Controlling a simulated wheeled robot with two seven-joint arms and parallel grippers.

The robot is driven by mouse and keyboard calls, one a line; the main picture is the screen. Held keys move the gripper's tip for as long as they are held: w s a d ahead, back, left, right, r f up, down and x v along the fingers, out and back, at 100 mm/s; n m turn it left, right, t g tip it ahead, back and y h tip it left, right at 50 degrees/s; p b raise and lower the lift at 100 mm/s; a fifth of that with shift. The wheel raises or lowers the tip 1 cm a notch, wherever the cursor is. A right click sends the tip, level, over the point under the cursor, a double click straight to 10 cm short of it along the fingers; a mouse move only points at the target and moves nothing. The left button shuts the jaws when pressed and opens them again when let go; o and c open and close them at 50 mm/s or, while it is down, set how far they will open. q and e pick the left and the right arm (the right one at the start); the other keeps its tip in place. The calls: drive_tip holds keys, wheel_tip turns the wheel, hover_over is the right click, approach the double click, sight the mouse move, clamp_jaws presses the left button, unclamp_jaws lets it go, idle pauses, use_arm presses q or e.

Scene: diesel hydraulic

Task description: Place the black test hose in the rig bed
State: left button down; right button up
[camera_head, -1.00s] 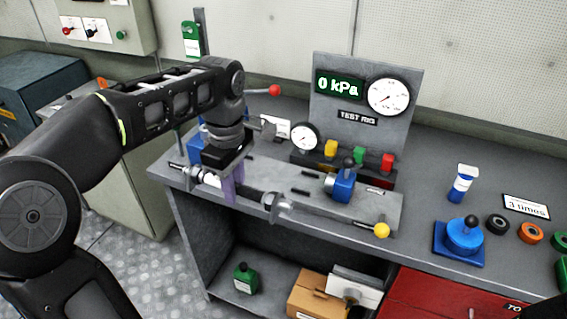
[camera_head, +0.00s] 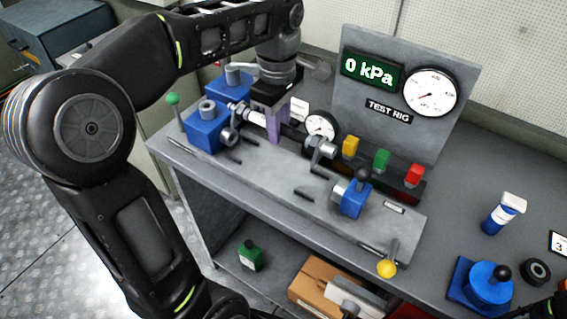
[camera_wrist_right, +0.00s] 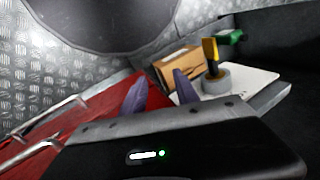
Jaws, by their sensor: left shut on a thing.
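My left gripper (camera_head: 275,137) has purple fingers and is shut on the black test hose (camera_head: 292,134). The hose has metal end fittings, one on each side of the fingers. It is over the back of the rig bed (camera_head: 270,178), level with the left blue block (camera_head: 205,132); I cannot tell whether it touches anything. A smaller blue clamp block (camera_head: 355,198) stands on the bed to the right. My right gripper (camera_wrist_right: 160,93) shows in the right wrist view with its purple fingers apart and nothing visible between them.
The test rig panel (camera_head: 388,116) stands behind, reading 0 kPa, with yellow, green and red valves before it. A yellow-knobbed lever (camera_head: 387,268) is at the bed's front right. A blue hand pump (camera_head: 487,284) and blue-white tube (camera_head: 503,214) stand right. A cardboard box (camera_head: 318,280) sits below.

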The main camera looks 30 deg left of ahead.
use_arm(q)
drive_tip(key=shift+s, duration=0.1)
hover_over(279, 169)
drive_tip(key=shift+f, duration=3.1)
drive_tip(key=shift+f+p, duration=0.35)
drive_tip(key=shift+f, duration=1.5)
drive_tip(key=shift+f, duration=0.1)
drive_tip(key=shift+f, duration=0.15)
drive_tip(key=c, duration=1.3)
unclamp_jaws()
wheel_tip(279, 169, up, 12)
drive_tip(key=shift+r+p, duration=0.25)
drive_tip(key=shift+p, duration=0.1)
